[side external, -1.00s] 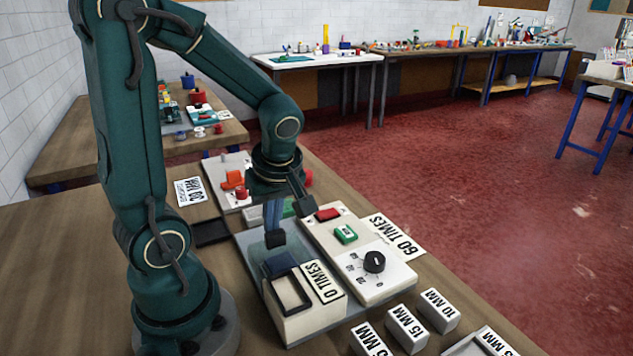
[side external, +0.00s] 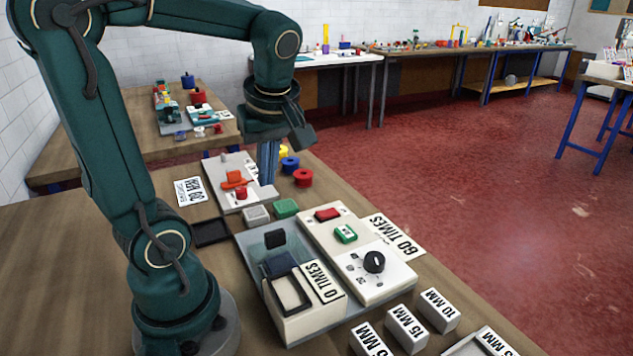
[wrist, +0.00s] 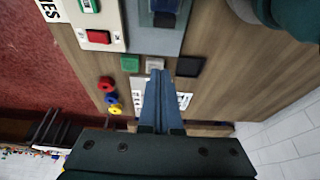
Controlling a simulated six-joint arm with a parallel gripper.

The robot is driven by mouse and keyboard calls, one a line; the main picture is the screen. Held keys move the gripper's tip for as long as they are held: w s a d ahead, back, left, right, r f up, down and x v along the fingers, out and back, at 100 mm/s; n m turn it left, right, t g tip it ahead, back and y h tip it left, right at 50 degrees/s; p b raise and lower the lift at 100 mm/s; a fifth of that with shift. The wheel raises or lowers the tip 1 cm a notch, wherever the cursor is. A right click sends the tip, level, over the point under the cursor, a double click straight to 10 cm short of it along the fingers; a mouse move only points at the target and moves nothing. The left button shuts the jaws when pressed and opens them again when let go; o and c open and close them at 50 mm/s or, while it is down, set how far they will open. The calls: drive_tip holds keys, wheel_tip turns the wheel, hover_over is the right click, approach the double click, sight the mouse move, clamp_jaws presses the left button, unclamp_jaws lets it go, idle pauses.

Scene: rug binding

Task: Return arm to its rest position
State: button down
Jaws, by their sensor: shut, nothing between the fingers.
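My gripper (side external: 268,178) is shut and empty, with its blue fingers pointing down. In the side view it hangs in front of the far end of the white board (side external: 222,172) with orange and red parts, clear of the machine. In the wrist view the shut fingers (wrist: 157,75) overlap that board and end near the grey block (wrist: 155,64). The machine has a cream control panel (side external: 316,232) with a red button, a green button and a black dial. A black block (side external: 275,238) stands on its grey plate (side external: 252,250).
A green block (side external: 286,207), a black tray (side external: 211,232) and coloured spools (side external: 303,178) lie around the gripper's side of the bench. Labelled blocks (side external: 406,328) stand at the front right. A "60 TIMES" card (side external: 398,238) lies beside the panel. Bare wood is at the left.

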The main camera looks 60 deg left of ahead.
drive_tip(key=s+d+f+m+t+h, duration=0.1)
drive_tip(key=d+m+t+h, duration=0.3)
drive_tip(key=d+m, duration=0.9)
drive_tip(key=m+t, duration=0.1)
drive_tip(key=m, duration=0.4)
drive_tip(key=shift+s+d+t, duration=0.2)
drive_tip(key=shift+t, duration=0.1)
